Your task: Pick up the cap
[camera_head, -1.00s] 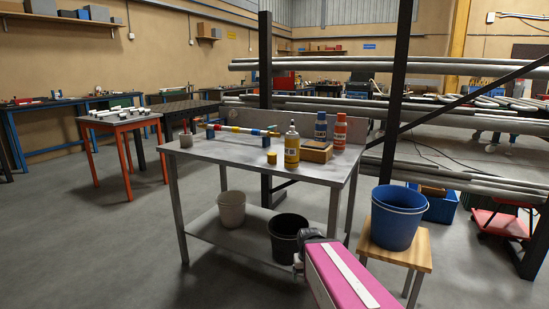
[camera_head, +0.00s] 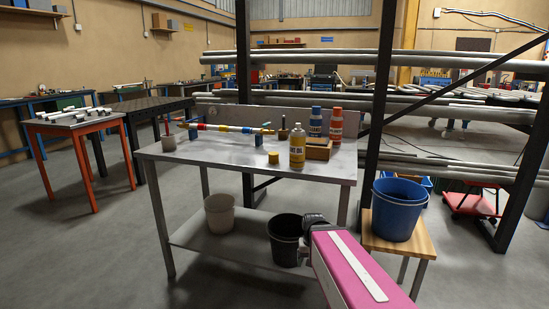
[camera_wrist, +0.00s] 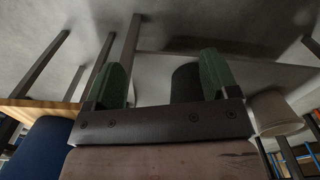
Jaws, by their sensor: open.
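A small yellow cap (camera_head: 273,157) stands on the grey metal table (camera_head: 218,156) in the head view, near its front right part. It is just left of a yellow bottle (camera_head: 297,150) with a white label. My gripper (camera_wrist: 160,68) is open and empty in the wrist view, its two green fingers apart. The cap does not show in the wrist view. In the head view my pink arm reaches up from the bottom, lower than the table top and short of the cap. The fingers cannot be made out there.
Blue and orange bottles (camera_head: 336,124) and a brown box (camera_head: 318,149) stand behind the cap. A coloured pipe (camera_head: 228,128) lies on supports at the left. A blue bucket (camera_head: 398,210) on a wooden stool is right of the arm.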

